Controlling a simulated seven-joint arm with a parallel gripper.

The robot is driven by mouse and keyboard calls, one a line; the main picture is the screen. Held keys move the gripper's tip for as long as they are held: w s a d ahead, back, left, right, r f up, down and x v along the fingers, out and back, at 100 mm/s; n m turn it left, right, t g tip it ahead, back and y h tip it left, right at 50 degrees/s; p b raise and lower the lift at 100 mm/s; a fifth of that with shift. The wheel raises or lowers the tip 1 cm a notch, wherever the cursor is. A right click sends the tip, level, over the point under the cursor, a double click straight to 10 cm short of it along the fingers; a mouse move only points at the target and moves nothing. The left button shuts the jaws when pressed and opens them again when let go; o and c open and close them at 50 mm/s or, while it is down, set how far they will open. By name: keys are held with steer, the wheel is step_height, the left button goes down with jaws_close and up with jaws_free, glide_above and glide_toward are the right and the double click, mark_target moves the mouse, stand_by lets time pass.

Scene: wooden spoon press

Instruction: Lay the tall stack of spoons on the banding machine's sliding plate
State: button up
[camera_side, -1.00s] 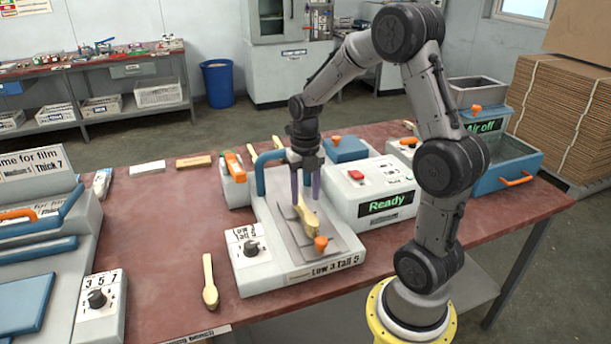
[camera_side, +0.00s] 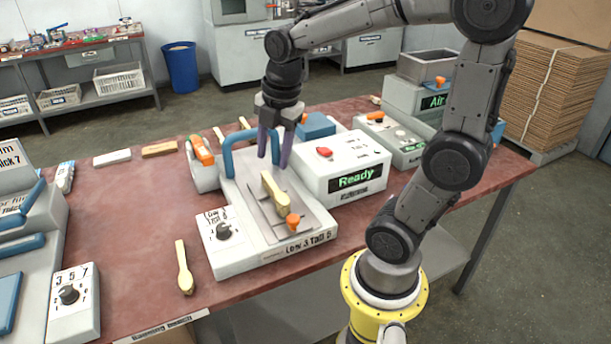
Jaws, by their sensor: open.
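The stack of wooden spoons (camera_side: 275,192) lies on the grey sliding plate (camera_side: 262,216) of the banding machine (camera_side: 222,256), just behind the plate's orange knob (camera_side: 293,221). My gripper (camera_side: 274,162) is open and empty, above and behind the stack, its two purple fingers pointing down and apart from the spoons. The machine's blue arch (camera_side: 228,158) stands behind the plate. Its dial panel (camera_side: 223,230) is at the front left, and a label reading "Low 3 Tall 5" is on the front edge.
A single spoon (camera_side: 183,268) lies on the red table left of the machine. A control box (camera_side: 345,168) showing "Ready" stands to the right. Another machine (camera_side: 72,295) with a dial is at the left. The table between the two machines is mostly clear.

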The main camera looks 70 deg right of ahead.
steer(key=s+a+r+m+t, duration=0.1)
steer(key=s+a+m+t, duration=0.2)
steer(key=s+a+m, duration=0.5)
steer(key=s+m, duration=0.1)
steer(key=m, duration=0.7)
steer(key=shift+s+r+t+y, duration=0.15)
steer(key=shift+s+t+y, duration=0.15)
